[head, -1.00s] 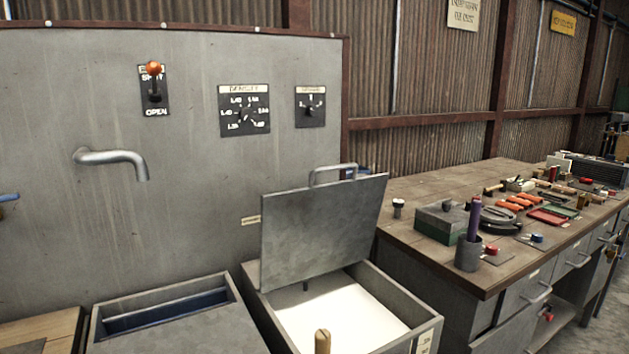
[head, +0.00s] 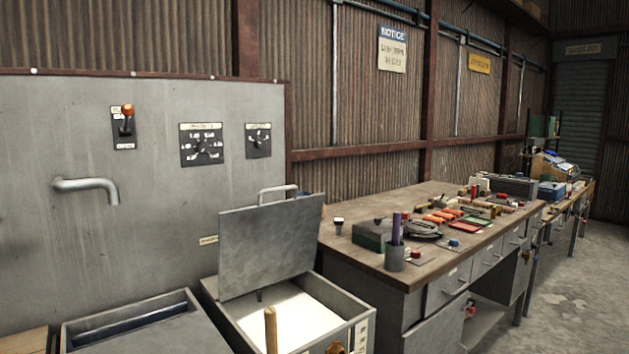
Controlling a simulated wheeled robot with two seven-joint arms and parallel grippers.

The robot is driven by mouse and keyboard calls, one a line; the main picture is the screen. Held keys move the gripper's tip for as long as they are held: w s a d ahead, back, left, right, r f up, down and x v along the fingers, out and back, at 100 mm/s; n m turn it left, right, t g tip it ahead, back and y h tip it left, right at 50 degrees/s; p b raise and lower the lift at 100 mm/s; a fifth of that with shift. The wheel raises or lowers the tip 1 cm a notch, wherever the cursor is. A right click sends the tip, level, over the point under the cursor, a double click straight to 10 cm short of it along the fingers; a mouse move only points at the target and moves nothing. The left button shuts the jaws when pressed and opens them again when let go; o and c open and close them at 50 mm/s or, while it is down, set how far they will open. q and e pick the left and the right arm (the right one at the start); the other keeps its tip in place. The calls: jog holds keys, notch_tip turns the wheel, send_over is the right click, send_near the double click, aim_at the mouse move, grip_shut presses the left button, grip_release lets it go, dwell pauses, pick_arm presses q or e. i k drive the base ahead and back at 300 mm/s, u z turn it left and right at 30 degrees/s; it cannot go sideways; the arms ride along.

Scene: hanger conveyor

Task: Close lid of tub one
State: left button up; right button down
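A grey metal tub (head: 346,305) stands at the lower middle of the head view, with white contents inside. Its flat grey lid (head: 265,245) is raised, standing tilted up at the tub's back. A pale metal handle (head: 278,189) sits at the lid's upper edge. A second grey tub (head: 130,338) is to its left, with a dark blue opening at its back. I cannot tell which tub is number one. Neither of my grippers is in view.
A workbench (head: 345,236) with tools, a box and a cup stands right of the open tub. A wooden stick (head: 271,328) rises in front of the tub. A grey panel (head: 60,130) with a tap and dials stands behind. Open floor (head: 575,290) lies at the right.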

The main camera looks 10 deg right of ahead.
aim_at(261, 246)
jog(key=z, duration=1.25)
jog(key=i, duration=1)
jog(key=u, duration=0.75)
